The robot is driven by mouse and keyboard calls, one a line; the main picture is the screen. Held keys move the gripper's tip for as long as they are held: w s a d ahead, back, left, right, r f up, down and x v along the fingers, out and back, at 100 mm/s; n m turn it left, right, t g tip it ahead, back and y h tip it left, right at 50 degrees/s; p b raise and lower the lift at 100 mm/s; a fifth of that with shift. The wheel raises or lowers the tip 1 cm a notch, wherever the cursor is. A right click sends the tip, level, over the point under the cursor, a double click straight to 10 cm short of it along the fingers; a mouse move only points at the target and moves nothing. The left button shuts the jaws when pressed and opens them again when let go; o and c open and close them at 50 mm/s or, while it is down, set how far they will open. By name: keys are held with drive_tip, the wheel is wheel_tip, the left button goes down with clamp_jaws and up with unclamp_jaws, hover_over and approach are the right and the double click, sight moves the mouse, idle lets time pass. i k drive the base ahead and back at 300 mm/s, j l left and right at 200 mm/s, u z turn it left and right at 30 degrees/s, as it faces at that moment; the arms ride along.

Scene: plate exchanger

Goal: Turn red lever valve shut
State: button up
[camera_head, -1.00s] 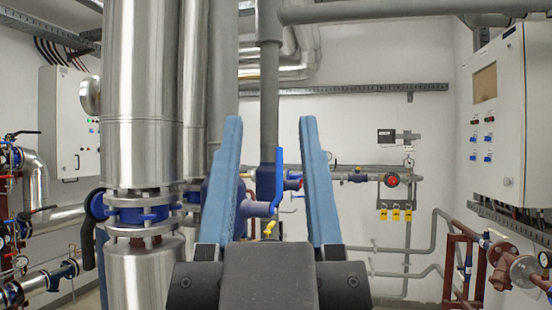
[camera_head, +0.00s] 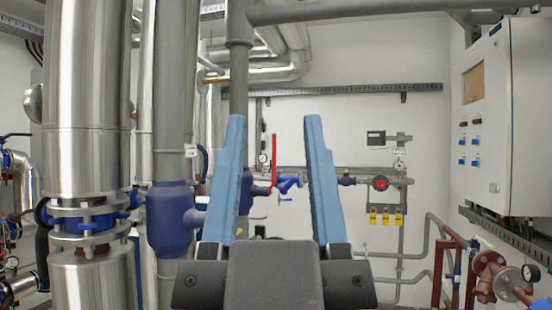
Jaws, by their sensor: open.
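A thin red lever (camera_head: 274,160) stands upright on a small pipe near the back wall, seen between the two fingers of my gripper. Its lower end meets a dark red and blue fitting (camera_head: 288,184) on that pipe. My gripper (camera_head: 275,120) is open, with its blue fingers spread and pointing up and away. Nothing is held between them. The lever shows beyond the fingers, and I see no contact. The left finger hides part of the pipework left of the lever.
A large silver pipe (camera_head: 88,110) and a grey pipe with a blue body (camera_head: 170,222) stand on the left. A red round knob (camera_head: 381,183) sits on the wall piping. A white control cabinet (camera_head: 498,120) and dark red pipework (camera_head: 490,275) are on the right.

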sight(274, 136)
drive_tip(key=i+l, duration=0.15)
drive_tip(key=i, duration=0.3)
drive_tip(key=i+l+u, duration=0.1)
drive_tip(key=i, duration=0.4)
drive_tip(key=i+l+u, duration=0.1)
drive_tip(key=i, duration=0.35)
drive_tip(key=i+l, duration=0.3)
drive_tip(key=i, duration=0.15)
